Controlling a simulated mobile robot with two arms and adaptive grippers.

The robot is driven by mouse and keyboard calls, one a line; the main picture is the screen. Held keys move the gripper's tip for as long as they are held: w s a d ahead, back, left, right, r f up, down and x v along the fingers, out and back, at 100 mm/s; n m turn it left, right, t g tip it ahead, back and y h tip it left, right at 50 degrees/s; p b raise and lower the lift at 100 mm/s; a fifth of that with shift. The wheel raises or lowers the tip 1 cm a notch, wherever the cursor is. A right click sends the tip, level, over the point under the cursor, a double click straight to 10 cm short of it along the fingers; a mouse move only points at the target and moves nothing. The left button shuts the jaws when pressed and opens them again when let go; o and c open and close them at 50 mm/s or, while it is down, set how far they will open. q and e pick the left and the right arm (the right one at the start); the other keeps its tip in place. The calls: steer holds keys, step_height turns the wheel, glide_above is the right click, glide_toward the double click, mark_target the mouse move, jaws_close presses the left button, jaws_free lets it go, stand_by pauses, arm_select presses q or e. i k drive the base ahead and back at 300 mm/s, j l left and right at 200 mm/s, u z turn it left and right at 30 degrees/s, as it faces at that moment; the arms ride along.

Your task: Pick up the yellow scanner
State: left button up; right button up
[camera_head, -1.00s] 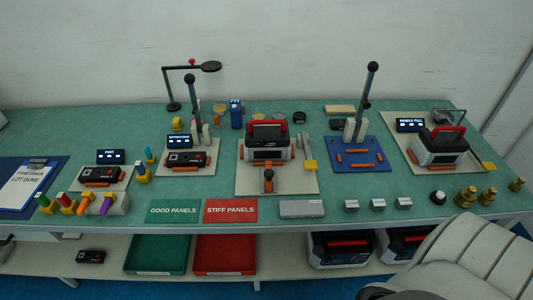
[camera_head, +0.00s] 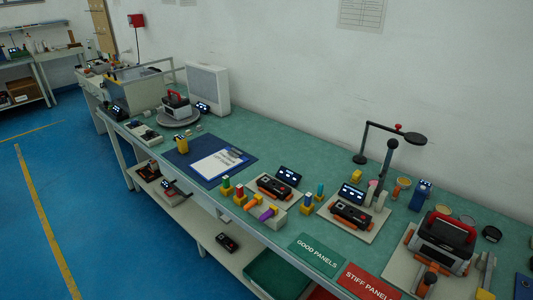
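Other small yellow pieces sit on the bench: a yellow block (camera_head: 357,176) behind a small display, and a yellow-topped piece (camera_head: 307,202) near the row of coloured handles. Neither of my grippers is in view.
The long green bench (camera_head: 290,133) runs from far left to near right against a white wall. A turntable with a red-handled device (camera_head: 178,105) stands farther left. A lower shelf (camera_head: 206,225) holds a dark device (camera_head: 227,243). The blue floor (camera_head: 110,220) at left is open.

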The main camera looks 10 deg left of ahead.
mark_target(182, 141)
steer(key=i+j+z, duration=0.1)
steer(key=j, duration=0.25)
steer(key=i+j+z, duration=0.1)
steer(key=i+j, duration=0.2)
steer(key=i+j+z, duration=0.1)
steer(key=j, duration=0.35)
steer(key=i, duration=0.05)
